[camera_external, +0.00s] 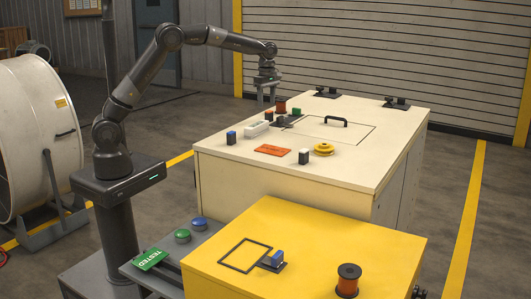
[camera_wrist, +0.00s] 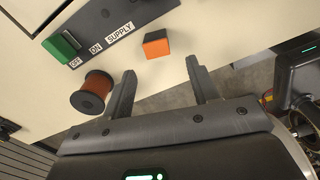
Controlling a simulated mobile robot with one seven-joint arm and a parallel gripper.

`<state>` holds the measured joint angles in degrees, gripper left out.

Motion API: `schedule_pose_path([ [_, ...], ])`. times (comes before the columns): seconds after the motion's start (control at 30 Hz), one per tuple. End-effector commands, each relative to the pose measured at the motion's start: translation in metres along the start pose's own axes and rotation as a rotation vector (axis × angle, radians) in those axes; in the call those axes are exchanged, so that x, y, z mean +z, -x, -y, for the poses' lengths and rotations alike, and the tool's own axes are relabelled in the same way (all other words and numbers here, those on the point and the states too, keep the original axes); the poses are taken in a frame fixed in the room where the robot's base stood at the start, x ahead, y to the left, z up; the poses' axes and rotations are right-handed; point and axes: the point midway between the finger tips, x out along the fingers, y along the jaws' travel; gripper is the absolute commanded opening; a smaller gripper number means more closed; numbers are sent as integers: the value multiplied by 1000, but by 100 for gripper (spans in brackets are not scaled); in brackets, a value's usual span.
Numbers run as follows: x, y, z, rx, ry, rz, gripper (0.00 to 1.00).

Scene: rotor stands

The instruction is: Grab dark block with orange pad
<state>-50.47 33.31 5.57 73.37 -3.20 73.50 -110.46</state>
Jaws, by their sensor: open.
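The dark block with the orange pad (camera_wrist: 156,44) stands on the cream bench top, its orange pad facing up and a dark side showing. It also shows small in the external view (camera_external: 269,116), below my gripper. My gripper (camera_external: 267,104) points down above the back left edge of the bench. In the wrist view my gripper (camera_wrist: 160,69) is open, its two fingers apart with nothing between them. The block appears just beyond the fingertips, roughly between their lines, and apart from them.
A copper-coloured spool (camera_wrist: 91,91) stands close by the left finger. The supply plate (camera_wrist: 115,40) with a green switch (camera_wrist: 62,46) lies near the block.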

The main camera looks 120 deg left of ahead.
Motion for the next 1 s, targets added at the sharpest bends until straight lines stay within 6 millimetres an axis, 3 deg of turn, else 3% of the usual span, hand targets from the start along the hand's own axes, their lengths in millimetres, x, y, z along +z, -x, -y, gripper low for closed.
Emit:
schedule_pose_path([
  [0.27,3,-20,0,-1,-2,-1,55],
  [0.6,13,-63,-1,0,-2,1,55],
  [0.83,13,-64,-1,2,-2,1,54],
  [1.0,13,-64,-1,2,-2,1,40],
])
